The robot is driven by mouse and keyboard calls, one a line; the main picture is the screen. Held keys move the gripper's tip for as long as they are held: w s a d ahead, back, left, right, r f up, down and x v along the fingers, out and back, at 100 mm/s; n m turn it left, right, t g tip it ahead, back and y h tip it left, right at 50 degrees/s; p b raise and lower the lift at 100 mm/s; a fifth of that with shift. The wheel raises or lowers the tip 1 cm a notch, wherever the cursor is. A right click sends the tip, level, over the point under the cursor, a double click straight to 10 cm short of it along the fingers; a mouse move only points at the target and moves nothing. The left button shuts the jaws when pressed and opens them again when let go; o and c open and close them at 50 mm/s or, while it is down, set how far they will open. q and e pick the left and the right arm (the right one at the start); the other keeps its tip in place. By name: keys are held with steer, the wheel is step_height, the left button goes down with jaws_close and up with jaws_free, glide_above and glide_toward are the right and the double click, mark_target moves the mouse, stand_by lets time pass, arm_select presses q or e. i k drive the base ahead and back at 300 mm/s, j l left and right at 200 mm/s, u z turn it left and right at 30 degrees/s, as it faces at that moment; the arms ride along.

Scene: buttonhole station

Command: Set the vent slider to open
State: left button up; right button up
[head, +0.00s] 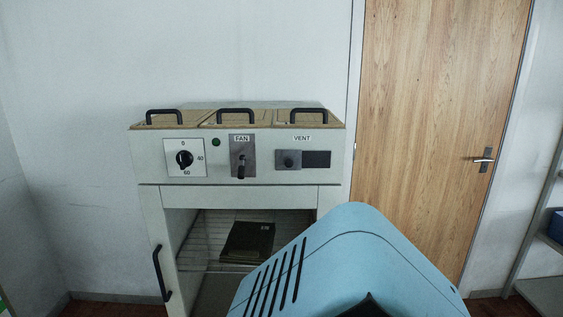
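The vent slider (281,163) is a grey plate with a round dark knob, under the label VENT on the front panel of a pale cabinet (255,190). The plate sits at the left, and a dark rectangular area (317,159) shows to its right. Neither of my grippers shows in the head view. A large light-blue slotted part of my own body fills the bottom right and hides the cabinet's lower right.
The panel also holds a dial (184,158), a green lamp (216,142) and a FAN lever (241,165). Three black-handled lids top the cabinet. A dark box (247,242) lies inside the open front. A wooden door (440,120) stands right; shelving (545,245) is at far right.

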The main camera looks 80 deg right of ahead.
mark_target(286, 160)
steer(key=z, duration=2.65)
steer(key=i+z, duration=0.45)
